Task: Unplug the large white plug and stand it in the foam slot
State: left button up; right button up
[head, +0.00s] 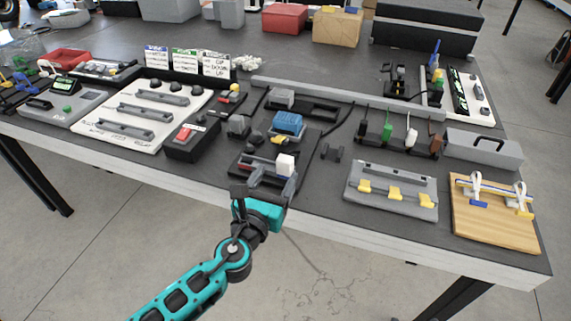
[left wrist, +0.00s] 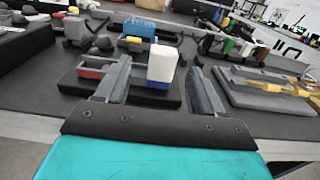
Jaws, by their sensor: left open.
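The large white plug (head: 285,163) stands upright on a dark board (head: 243,170) near the table's front edge. In the left wrist view the white plug (left wrist: 162,62) has a blue lower part and shows between my fingers, closer to the right one. My left gripper (head: 269,176) is open. Its fingers reach over the board's front; the left wrist view shows the open gripper (left wrist: 158,74) with a gap beside the plug. I cannot tell whether the fingertips are level with the plug. I cannot clearly identify the foam slot. My right gripper is not in view.
A blue connector (head: 288,122) sits behind the plug. A black box with a red switch (head: 185,134) stands left. A small dark notched piece (head: 332,152) and a grey rack with yellow clips (head: 388,200) lie right. A wooden board (head: 495,225) is at the far right.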

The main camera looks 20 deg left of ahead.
pick_arm(q)
jog(key=shift+w+d+f, duration=0.1)
jog(key=shift+w+d, duration=0.05)
jog(key=shift+w, duration=1.35)
jog(key=shift+w+d+f, duration=0.1)
jog(key=shift+w+d, duration=0.05)
jog(key=shift+w, duration=1.3)
jog(key=shift+c, duration=0.5)
jog(key=c, duration=1)
jog(key=shift+o, duration=0.2)
jog(key=shift+r, duration=0.1)
notch_tip(320, 180, up, 10)
jog(key=p, duration=0.6)
jog(key=shift+r+p, duration=0.1)
jog(key=shift+p, duration=0.25)
notch_tip(320, 180, up, 10)
send_over(283, 167)
jog(key=w, duration=0.1)
jog(key=shift+w, duration=0.2)
jog(key=shift+f, duration=0.2)
